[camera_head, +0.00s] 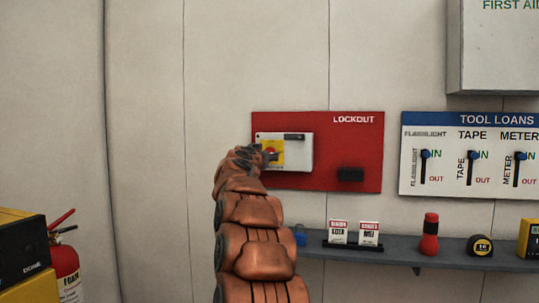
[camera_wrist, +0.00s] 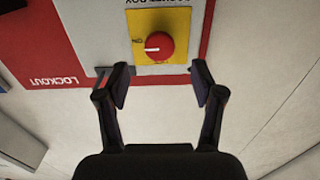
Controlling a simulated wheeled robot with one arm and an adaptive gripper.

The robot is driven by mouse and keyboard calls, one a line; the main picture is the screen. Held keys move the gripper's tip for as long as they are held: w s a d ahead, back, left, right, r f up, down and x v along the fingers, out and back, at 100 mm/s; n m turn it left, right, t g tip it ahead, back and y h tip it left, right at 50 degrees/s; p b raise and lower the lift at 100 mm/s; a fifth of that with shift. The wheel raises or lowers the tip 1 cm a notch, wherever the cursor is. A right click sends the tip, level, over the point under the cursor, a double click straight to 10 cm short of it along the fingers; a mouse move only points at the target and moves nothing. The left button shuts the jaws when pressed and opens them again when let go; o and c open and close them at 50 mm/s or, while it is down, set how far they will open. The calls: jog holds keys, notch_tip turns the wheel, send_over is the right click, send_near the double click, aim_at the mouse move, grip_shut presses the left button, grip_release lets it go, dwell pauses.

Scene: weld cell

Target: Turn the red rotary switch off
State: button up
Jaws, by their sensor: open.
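The red rotary switch (camera_wrist: 160,46) is a round knob on a yellow plate (camera_wrist: 177,20). Its white mark points left in the wrist view, towards small upside-down lettering that seems to read ON. In the head view the yellow plate (camera_head: 277,146) sits on a white box (camera_head: 297,153) on the red lockout board, partly hidden by my arm. My gripper (camera_wrist: 161,78) is open and empty, its two fingertips spread just below the knob in the wrist view, apart from it. In the head view my gripper (camera_head: 262,156) overlaps the box's left side.
The red lockout board (camera_head: 352,145) carries a black block (camera_head: 350,174) at lower right. A tool loans board (camera_head: 450,170) with blue switches hangs to the right. A grey shelf (camera_head: 400,257) below holds tags, a red bottle and a tape measure. A fire extinguisher (camera_head: 65,270) stands at left.

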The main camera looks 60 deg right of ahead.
aim_at(271, 152)
jog(key=p+x, duration=0.5)
jog(key=x, duration=0.1)
jog(key=shift+d, duration=0.4)
jog(key=shift+w, duration=0.1)
jog(key=c, duration=1.1)
